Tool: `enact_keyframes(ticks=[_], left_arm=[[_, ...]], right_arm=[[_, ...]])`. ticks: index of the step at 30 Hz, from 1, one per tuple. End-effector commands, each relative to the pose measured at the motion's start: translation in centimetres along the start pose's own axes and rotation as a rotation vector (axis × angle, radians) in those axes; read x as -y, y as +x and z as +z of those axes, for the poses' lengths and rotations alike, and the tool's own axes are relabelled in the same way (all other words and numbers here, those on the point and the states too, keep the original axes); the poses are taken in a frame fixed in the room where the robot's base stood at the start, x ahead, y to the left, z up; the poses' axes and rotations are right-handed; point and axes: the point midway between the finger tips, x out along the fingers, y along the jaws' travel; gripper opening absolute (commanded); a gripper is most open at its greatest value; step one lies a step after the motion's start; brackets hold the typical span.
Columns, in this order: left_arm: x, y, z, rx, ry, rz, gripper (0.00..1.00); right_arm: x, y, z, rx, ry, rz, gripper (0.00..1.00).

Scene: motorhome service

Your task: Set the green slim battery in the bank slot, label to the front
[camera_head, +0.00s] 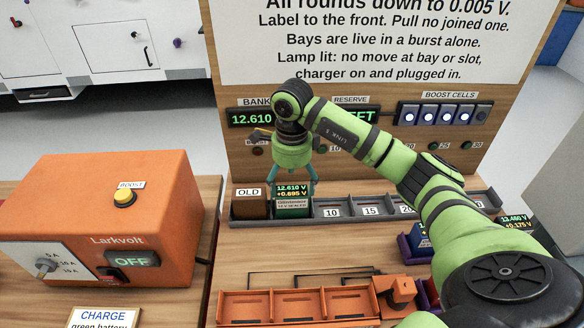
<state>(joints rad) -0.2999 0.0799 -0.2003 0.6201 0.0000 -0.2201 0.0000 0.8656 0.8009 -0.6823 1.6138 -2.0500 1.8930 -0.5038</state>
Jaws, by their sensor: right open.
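The green slim battery (292,208) stands upright in the grey slot rack (345,217), just right of a brown block marked OLD (250,207). Its printed label faces the front, and a display above it reads 12.610 V and +0.695 V. My right gripper (292,182) points down over the battery, open, with its teal fingers at either side of the battery's top. Whether the fingers touch it, I cannot tell. The bank display (250,118) on the board reads 12.610; the reserve display is partly hidden by my right arm. My left gripper is not in view.
Rack bays marked 10 (332,212) and 15 (370,211) look empty. An orange charger (110,225) reading OFF stands at left. An orange tray (298,306) lies in front, with blue and purple holders at right. Several boost lamps (445,114) glow white-blue.

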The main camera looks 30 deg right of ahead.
Motion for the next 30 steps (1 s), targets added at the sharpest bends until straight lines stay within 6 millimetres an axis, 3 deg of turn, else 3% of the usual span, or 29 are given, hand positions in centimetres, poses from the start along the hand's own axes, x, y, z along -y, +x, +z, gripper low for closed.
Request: enact_keyframes(ticks=[6, 10, 30], left_arm=[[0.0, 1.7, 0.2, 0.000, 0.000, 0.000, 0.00], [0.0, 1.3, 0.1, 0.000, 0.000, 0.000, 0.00], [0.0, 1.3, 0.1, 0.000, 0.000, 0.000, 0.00]], right_arm=[[0.1, -4.5, 0.0, 0.002, 0.001, -0.004, 0.86], [0.1, -6.2, 0.0, 0.000, 0.001, -0.003, 0.86], [0.0, -6.9, 0.0, -0.001, 0.001, 0.001, 0.86]])
